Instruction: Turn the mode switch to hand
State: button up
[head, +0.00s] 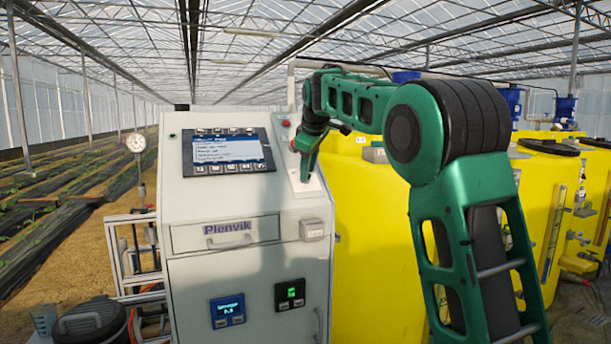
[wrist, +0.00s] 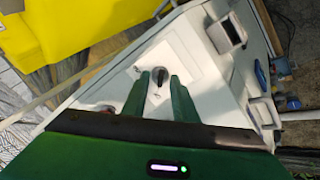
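The mode switch (wrist: 158,76) shows in the wrist view as a small dark knob on a round base, set on a white plate (wrist: 185,55) of the cabinet's sloped face. My gripper (wrist: 159,77) is open, its two green fingers pointing at the plate. The fingertips lie on either side of the knob in the picture, with gaps showing. I cannot tell whether they reach down around it. The switch's position and its label are not readable. In the head view my gripper (head: 304,174) is over the right part of the panel and hides the switch.
The grey cabinet (head: 240,250) has a display (head: 226,152) left of my gripper. A red button (head: 286,123) sits near the panel's upper right, close to my arm. Yellow tanks (head: 375,230) stand to the right. A dark-lidded container (head: 92,322) is at lower left.

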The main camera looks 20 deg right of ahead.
jog(key=shift+w+d+f, duration=0.1)
jog(key=shift+w+f, duration=0.3)
jog(key=shift+f, duration=0.2)
jog(key=shift+c, duration=0.6)
grip_shut()
jog(key=m, duration=0.4)
jog(key=shift+d+r+m+y, duration=0.1)
jog(key=shift+d+m+y, duration=0.05)
jog(key=shift+m+y, duration=0.15)
jog(key=shift+m+g+y, duration=0.3)
jog(key=shift+m, duration=1.4)
jog(key=shift+r, duration=0.1)
